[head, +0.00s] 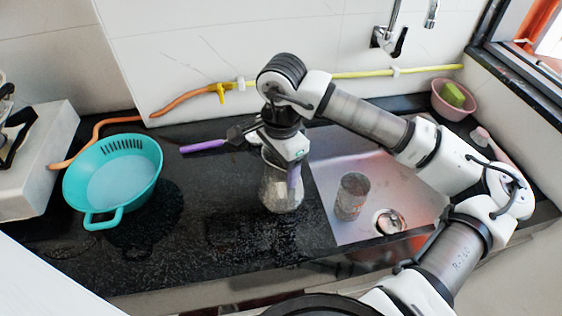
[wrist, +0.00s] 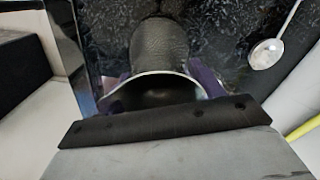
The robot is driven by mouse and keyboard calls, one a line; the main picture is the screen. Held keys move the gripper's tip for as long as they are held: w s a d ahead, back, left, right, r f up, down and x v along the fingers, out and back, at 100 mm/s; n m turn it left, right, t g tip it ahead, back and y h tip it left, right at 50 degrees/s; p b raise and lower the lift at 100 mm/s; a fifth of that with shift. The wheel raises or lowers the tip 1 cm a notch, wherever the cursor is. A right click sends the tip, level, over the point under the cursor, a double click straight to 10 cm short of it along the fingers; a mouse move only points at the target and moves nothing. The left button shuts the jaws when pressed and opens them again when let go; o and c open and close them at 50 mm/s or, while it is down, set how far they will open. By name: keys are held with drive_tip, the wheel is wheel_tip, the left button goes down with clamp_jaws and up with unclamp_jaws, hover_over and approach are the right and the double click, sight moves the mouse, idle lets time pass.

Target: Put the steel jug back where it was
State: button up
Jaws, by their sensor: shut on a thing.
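The steel jug (head: 283,195) is upright over the black counter, just left of the sink, in the head view. My gripper (head: 284,172) is above it and shut on its upper part, with a purple finger against its side. I cannot tell whether the jug's base touches the counter. In the wrist view the jug (wrist: 160,42) shows its flared rim and dark mouth between the purple fingers of my gripper (wrist: 160,92).
A steel tumbler (head: 352,196) stands in the sink (head: 335,150), near the drain. A turquoise colander (head: 115,178) is at the left. A purple handle (head: 202,146) lies behind the jug. A pink bowl (head: 452,100) is at the back right. Counter between colander and jug is mostly clear.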

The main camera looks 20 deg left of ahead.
drive_tip(key=shift+f, duration=0.15)
drive_tip(key=o, duration=1.6)
wheel_tip(320, 180, up, 12)
drive_tip(key=shift+r+b, duration=0.2)
drive_tip(key=shift+b, duration=0.65)
